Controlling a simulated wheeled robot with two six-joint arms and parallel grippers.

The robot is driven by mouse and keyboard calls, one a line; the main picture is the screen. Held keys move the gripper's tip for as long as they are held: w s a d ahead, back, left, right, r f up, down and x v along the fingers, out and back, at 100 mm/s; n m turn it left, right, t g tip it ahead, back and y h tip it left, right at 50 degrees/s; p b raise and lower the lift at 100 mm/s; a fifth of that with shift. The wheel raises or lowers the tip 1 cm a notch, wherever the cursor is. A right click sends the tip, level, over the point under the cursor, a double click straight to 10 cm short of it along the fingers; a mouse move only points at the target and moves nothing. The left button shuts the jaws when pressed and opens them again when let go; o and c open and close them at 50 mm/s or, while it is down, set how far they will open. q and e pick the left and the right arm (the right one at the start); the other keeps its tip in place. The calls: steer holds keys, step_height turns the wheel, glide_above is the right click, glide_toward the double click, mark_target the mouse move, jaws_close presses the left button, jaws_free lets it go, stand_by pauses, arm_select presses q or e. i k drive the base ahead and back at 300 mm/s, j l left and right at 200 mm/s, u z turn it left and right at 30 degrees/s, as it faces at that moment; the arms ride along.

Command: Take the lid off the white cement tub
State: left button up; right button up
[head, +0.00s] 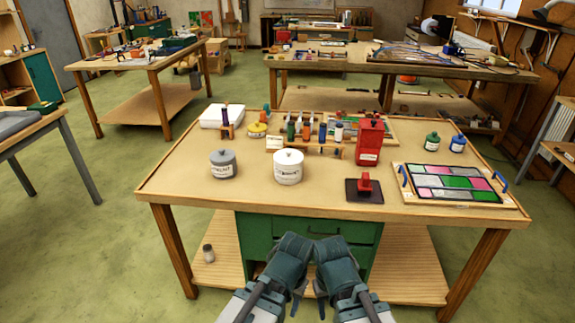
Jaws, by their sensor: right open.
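The white cement tub (288,173) stands upright near the middle of the front workbench, with a printed label on its side. The right gripper is open and holds nothing that I can see. The left gripper's fingers are too hidden to tell open or shut.
A grey lidded tub (223,165) stands left of the white one. A rack of bottles (312,146) is behind it. A red can (369,140), a red-handled dark block (364,190) and a leaded panel (455,184) are to the right. The bench front (250,196) is clear.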

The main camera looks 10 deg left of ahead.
mark_target(285, 157)
steer(key=i+l, duration=0.2)
steer(key=i, duration=0.35)
steer(key=i+l, duration=0.15)
steer(key=i, duration=0.4)
steer(key=u, duration=0.05)
